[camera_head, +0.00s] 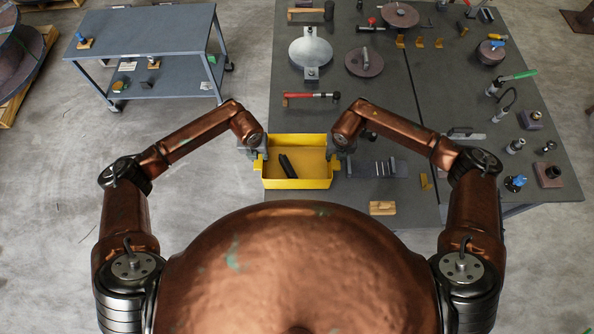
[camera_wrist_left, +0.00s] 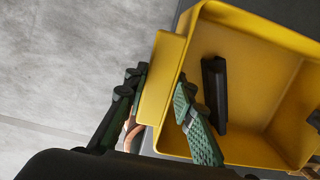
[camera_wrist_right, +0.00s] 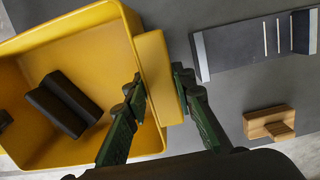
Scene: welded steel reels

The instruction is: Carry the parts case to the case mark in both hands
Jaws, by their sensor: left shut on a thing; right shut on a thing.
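The yellow parts case (camera_head: 297,184) is at the table's front left edge, upright and open on top. A black part (camera_head: 288,166) lies inside it. My left gripper (camera_head: 257,161) is shut on the case's left handle tab; the left wrist view shows its fingers (camera_wrist_left: 158,92) on either side of the tab. My right gripper (camera_head: 336,161) is shut on the right tab; its fingers (camera_wrist_right: 158,85) also straddle it in the right wrist view. I cannot tell if the case touches the table. I cannot make out a case mark for sure.
A dark striped plate (camera_head: 376,168) lies just right of the case, and a wooden block (camera_head: 382,208) sits nearer me. A red-handled tool (camera_head: 310,96) lies behind the case. Discs and several tools cover the table's back and right. A grey cart (camera_head: 145,35) stands at left.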

